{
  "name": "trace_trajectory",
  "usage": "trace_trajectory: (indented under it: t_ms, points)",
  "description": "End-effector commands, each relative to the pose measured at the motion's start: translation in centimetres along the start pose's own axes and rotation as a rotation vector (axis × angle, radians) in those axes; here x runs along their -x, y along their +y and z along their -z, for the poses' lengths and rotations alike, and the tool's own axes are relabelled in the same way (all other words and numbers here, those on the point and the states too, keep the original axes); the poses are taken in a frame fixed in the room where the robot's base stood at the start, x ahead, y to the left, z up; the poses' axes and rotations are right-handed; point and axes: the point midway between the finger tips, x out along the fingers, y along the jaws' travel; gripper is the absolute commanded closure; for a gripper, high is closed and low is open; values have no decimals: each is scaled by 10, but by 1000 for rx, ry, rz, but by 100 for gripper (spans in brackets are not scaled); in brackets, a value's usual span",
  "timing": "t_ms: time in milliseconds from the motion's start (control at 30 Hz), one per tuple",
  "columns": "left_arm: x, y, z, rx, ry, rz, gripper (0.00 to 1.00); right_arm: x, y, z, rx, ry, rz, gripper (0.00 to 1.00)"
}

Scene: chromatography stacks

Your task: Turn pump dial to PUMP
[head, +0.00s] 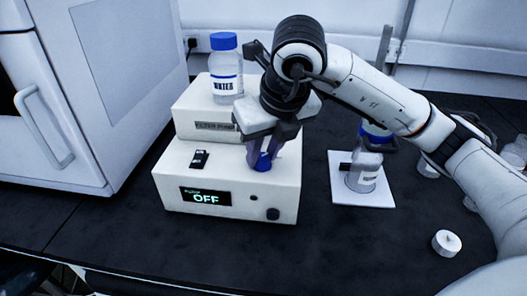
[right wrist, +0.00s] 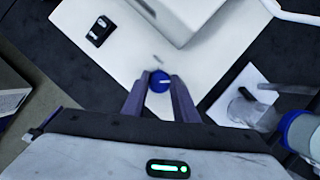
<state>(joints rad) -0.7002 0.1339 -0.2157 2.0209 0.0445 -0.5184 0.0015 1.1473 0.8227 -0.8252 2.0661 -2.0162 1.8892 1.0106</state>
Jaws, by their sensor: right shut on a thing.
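The white pump box (head: 175,188) stands on the dark bench, and its front display (head: 206,196) reads OFF. The blue dial (head: 263,162) is on the box's top at the right. My right gripper (head: 264,154) reaches down from above and is shut on the dial. In the right wrist view the blue dial (right wrist: 159,82) sits between the two fingertips, with a pale line mark on it. A small dark switch (head: 199,159) is on the box's top at the left. My left gripper is not in view.
A blue-capped WATER bottle (head: 225,72) stands on the upper white unit (head: 200,110) behind the dial. A white cabinet (head: 100,100) is at the left. A clear vessel on a white pad (head: 345,195) stands to the right. A small round white object (head: 446,243) lies front right.

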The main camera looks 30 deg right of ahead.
Motion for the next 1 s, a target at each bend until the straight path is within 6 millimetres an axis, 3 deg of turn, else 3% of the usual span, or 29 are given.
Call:
trace_trajectory:
  t_ms: [533, 567, 667, 1000]
  points:
    - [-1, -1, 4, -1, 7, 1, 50, 1, 0, 0, -27, 0, 11, 96]
    - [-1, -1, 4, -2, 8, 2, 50, 1, 0, 0, -27, 0, 11, 72]
    - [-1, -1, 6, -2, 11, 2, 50, 0, 0, 0, -27, 0, 10, 55]
    - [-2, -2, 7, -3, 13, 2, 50, 3, 0, -1, -25, -1, 9, 55]
